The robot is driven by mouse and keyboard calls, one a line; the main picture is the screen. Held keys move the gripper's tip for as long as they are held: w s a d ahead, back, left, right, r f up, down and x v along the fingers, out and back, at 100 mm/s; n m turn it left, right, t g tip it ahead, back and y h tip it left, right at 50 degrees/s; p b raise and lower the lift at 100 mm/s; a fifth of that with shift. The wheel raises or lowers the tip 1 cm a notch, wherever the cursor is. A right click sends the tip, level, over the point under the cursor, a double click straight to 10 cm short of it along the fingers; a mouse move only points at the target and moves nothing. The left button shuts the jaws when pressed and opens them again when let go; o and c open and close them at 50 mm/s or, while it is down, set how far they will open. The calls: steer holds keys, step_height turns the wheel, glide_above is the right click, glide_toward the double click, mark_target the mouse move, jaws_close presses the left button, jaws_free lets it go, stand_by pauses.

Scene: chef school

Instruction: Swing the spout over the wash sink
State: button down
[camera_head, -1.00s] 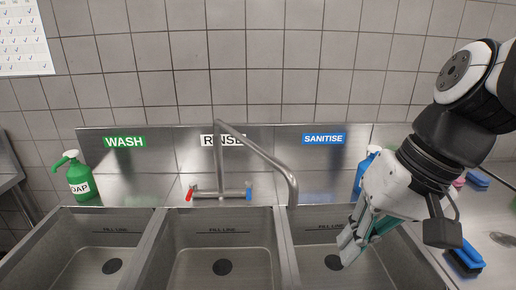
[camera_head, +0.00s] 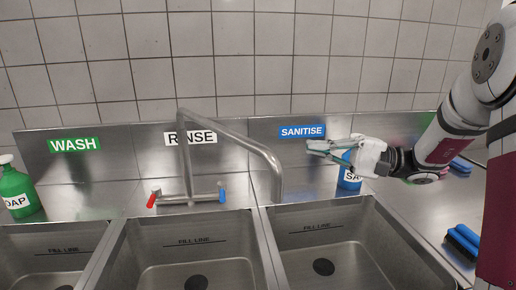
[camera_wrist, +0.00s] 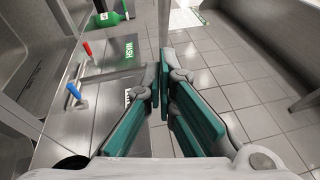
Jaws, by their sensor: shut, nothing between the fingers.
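The metal spout (camera_head: 235,135) rises from the tap behind the middle sink, bends right and turns down. Its outlet end (camera_head: 277,195) hangs near the divider between the rinse and sanitise sinks. The wash sink (camera_head: 50,232) is at the far left, below the green WASH label (camera_head: 75,145), and is partly cut off. My gripper (camera_head: 312,148) is shut and empty, to the right of the spout and apart from it, near the SANITISE label. Its teal-padded fingers (camera_wrist: 163,85) show in the wrist view.
The tap has a red handle (camera_head: 153,197) and a blue handle (camera_head: 222,192). A green soap bottle (camera_head: 17,190) stands at left. A blue sanitiser bottle (camera_head: 349,178) is partly behind my gripper. A blue brush (camera_head: 463,240) lies on the right counter.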

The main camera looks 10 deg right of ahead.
steer(key=a+r+p, duration=0.2)
steer(key=a, duration=1)
steer(key=shift+w+a, duration=0.4)
steer(key=shift+r, duration=0.1)
